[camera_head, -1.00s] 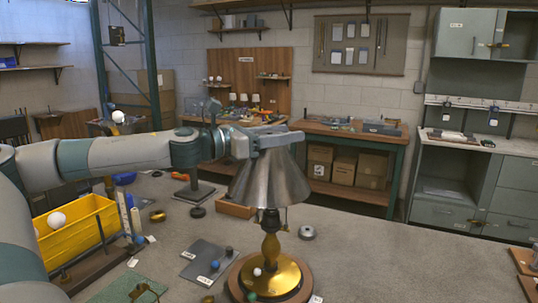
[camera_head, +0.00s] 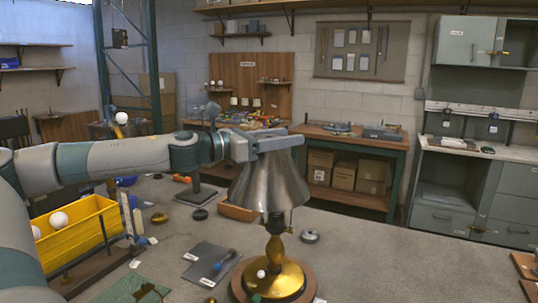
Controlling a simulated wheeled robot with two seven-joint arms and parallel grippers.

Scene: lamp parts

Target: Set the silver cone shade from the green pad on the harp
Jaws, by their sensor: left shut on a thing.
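The silver cone shade (camera_head: 268,184) hangs over the top of the brass lamp (camera_head: 274,249), which stands on a round wooden base (camera_head: 243,290). The shade covers the harp, so I cannot tell whether it rests on it. My left gripper (camera_head: 284,142) comes in from the left and is shut on the top of the shade. The green pad (camera_head: 126,290) lies at the lower left with a small dark brass piece on it. My right gripper is not in view.
A yellow bin (camera_head: 78,229) with white balls stands at the left. A dark grey mat (camera_head: 209,262) with small knobs lies left of the lamp. A metal ring (camera_head: 310,236) lies right of it.

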